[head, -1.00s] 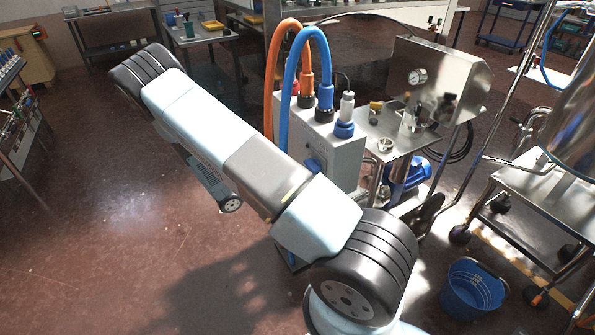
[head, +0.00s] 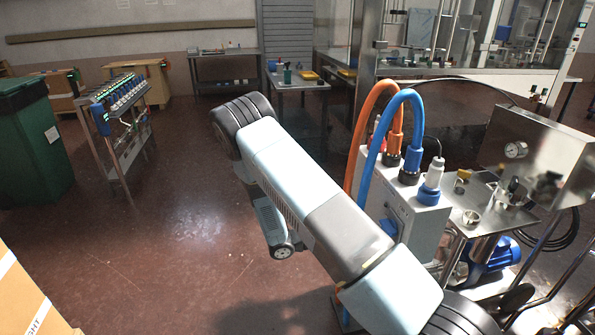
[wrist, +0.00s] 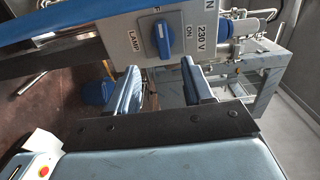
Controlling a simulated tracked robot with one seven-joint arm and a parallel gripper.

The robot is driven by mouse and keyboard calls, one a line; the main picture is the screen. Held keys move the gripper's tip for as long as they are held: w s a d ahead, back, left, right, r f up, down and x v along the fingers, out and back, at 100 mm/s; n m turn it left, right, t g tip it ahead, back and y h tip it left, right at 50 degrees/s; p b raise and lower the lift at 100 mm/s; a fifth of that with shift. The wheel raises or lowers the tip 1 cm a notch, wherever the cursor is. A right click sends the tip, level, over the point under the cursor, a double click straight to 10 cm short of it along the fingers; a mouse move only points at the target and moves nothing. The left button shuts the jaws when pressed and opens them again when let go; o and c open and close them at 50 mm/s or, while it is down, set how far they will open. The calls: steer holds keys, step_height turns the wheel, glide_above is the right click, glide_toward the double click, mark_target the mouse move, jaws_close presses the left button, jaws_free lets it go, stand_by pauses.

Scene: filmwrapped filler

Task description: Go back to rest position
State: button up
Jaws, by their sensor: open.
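My gripper shows in the wrist view (wrist: 168,88), its two fingers apart with nothing between them. Beyond the fingertips is a grey box with a blue rotary knob (wrist: 157,40) and the labels "LAMP", "ON" and "230 V". Whether the fingers touch the box cannot be told. In the head view my arm crosses the middle and hides my gripper. The grey electrical box (head: 402,215), with orange and blue hoses in its top, stands right behind my arm.
A steel cart with a gauge panel (head: 540,150) and a blue motor (head: 492,258) stands at the right. A green bin (head: 32,140) and a cardboard box (head: 25,295) are at the left. The floor left of my arm is clear.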

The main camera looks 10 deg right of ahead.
steer(key=s+r+m+g+y, duration=0.1)
steer(key=s+r+m+y, duration=0.25)
steer(key=r+m, duration=0.4)
steer(key=s+r+m+g+y, duration=0.1)
steer(key=s+r+m+y, duration=0.25)
steer(key=r+m, duration=0.4)
steer(key=s+r+m+g+y, duration=0.25)
steer(key=r+m+y, duration=0.2)
steer(key=r, duration=0.45)
steer(key=s+a+r+m+t+y, duration=0.2)
steer(key=s+r+m+t+y, duration=0.1)
steer(key=s+r+m, duration=0.5)
steer(key=s+a+r+m+t+y, duration=0.2)
steer(key=s+r+m+t, duration=0.4)
steer(key=s+r+m, duration=0.3)
steer(key=shift+r+y, duration=0.4)
steer(key=shift+y, duration=0.35)
steer(key=shift+t, duration=0.25)
steer(key=shift+c, duration=0.5)
steer(key=shift+c, duration=0.3)
steer(key=shift+a, duration=0.1)
